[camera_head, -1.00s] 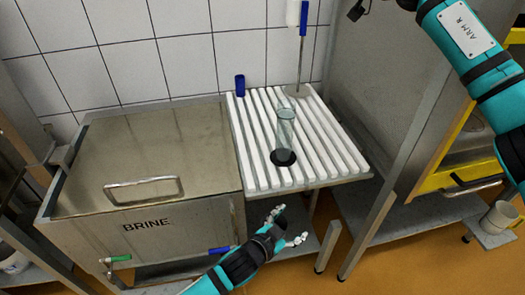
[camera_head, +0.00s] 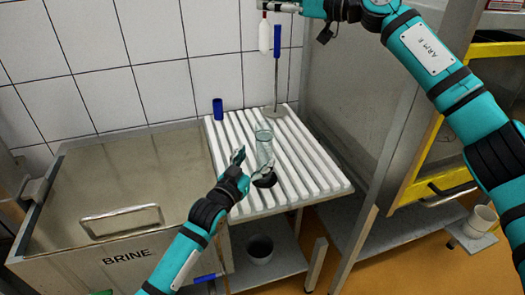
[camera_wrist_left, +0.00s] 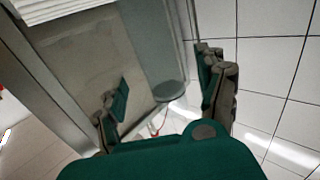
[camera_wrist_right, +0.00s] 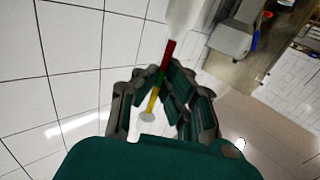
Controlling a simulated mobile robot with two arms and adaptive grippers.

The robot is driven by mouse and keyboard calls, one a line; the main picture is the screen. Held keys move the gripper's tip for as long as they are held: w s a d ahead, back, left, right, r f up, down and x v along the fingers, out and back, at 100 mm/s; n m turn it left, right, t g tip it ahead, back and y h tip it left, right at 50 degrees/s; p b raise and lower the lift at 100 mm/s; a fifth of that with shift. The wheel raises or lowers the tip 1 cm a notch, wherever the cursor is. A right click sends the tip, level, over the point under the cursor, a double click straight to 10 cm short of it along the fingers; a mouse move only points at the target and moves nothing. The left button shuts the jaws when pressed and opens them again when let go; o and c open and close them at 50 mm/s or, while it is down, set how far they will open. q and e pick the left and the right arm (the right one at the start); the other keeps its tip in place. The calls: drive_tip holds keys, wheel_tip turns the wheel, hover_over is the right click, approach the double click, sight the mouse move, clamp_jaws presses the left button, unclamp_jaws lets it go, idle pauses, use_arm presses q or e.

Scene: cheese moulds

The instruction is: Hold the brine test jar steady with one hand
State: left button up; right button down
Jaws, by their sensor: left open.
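The brine test jar (camera_head: 264,148) is a clear glass cylinder on a dark round base, upright on the white slatted rack. My left gripper (camera_head: 239,164) is open, just left of the jar's lower half. In the left wrist view, what looks like the jar (camera_wrist_left: 165,60) shows beyond and between the spread fingers (camera_wrist_left: 160,95); I cannot tell whether they touch it. My right gripper (camera_head: 287,6) is high by the wall.
The steel brine tank (camera_head: 120,180) stands left of the slatted rack (camera_head: 325,172). A blue cup (camera_head: 218,109) and a blue-handled tool (camera_head: 277,65) stand at the rack's back. A steel cabinet wall (camera_head: 350,90) rises on the right.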

sight(260, 154)
use_arm(q)
drive_tip(key=x, duration=0.5)
drive_tip(key=shift+w+d, duration=0.15)
drive_tip(key=shift+w, duration=0.15)
drive_tip(key=shift+c, duration=0.3)
